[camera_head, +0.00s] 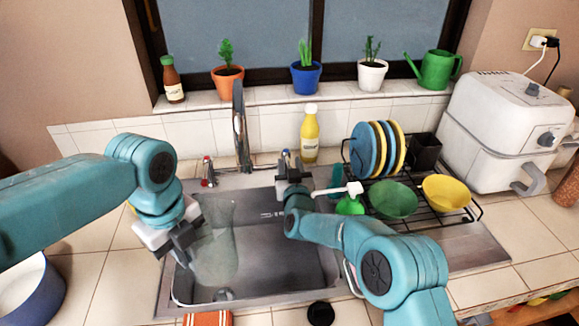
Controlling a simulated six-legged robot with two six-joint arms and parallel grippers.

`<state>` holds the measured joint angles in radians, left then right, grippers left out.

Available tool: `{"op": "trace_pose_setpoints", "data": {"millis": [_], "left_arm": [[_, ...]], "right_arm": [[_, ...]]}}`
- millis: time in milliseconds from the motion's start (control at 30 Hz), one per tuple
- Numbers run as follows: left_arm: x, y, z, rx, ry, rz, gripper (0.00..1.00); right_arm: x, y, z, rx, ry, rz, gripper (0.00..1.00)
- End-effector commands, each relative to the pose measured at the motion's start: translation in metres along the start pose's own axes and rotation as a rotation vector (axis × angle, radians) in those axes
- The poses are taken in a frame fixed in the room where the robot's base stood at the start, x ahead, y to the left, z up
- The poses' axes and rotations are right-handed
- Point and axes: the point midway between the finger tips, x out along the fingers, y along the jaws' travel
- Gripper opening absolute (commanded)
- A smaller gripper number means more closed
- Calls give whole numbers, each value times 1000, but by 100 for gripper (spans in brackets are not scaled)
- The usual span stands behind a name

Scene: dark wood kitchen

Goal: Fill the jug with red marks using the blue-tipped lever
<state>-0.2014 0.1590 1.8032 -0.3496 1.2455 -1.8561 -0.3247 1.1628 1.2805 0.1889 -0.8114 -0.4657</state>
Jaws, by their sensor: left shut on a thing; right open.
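A clear glass jug (218,245) is held over the left part of the sink; I cannot make out red marks on it. My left gripper (184,243) is shut on its left side. The tall grey faucet (240,120) stands behind the sink. The blue-tipped lever (286,157) is to the right of the faucet, and a red-tipped lever (207,170) is to its left. My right gripper (291,178) is open at the blue-tipped lever, partly hiding it; I cannot tell whether they touch.
The steel sink (285,265) is below both grippers. A green soap dispenser (350,204) and a dish rack (465,222) with plates and bowls stand to the right. A yellow bottle (310,138) stands behind. A blue pot (35,295) is at the front left.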

Motion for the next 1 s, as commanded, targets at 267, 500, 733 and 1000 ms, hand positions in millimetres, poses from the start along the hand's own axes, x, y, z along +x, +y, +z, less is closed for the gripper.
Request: {"op": "trace_pose_setpoints", "data": {"millis": [267, 500, 733, 1000], "left_arm": [[0, 0, 0, 0, 0, -1, 0], [0, 0, 0, 0, 0, -1, 0], [0, 0, 0, 0, 0, -1, 0], [0, 0, 0, 0, 0, -1, 0]], "right_arm": [[0, 0, 0, 0, 1, 0, 0], [1, 7, -2, 0, 7, -65, 0], [1, 10, -2, 0, 4, -123, 0], [1, 9, -2, 0, 4, -123, 32]]}}
